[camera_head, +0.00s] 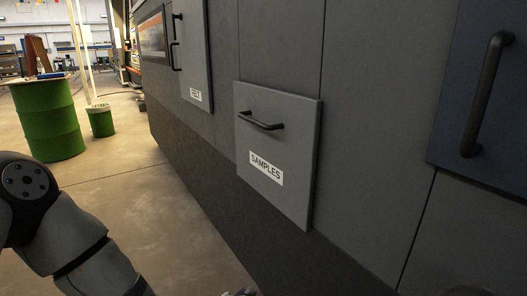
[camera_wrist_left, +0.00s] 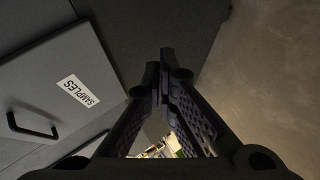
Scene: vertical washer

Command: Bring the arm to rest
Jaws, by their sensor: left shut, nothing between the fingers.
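My left gripper (camera_wrist_left: 163,85) shows in the left wrist view with its two fingers together and nothing between them. It is apart from the dark machine front and over the floor side. In the head view my left arm comes in at the lower left, and only a small bit of the gripper may show at the bottom edge. The grey SAMPLES panel (camera_head: 290,139) with its black handle (camera_head: 261,121) sits on the machine front and appears closed. The panel also shows at the left of the left wrist view (camera_wrist_left: 45,80). My right gripper is in neither view.
The dark machine front (camera_head: 375,120) fills the right side, with another panel (camera_head: 192,60) and a large handle (camera_head: 487,95) on it. A green drum (camera_head: 47,120) and a green bin (camera_head: 101,122) stand at the left. The floor (camera_head: 130,190) between is clear.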

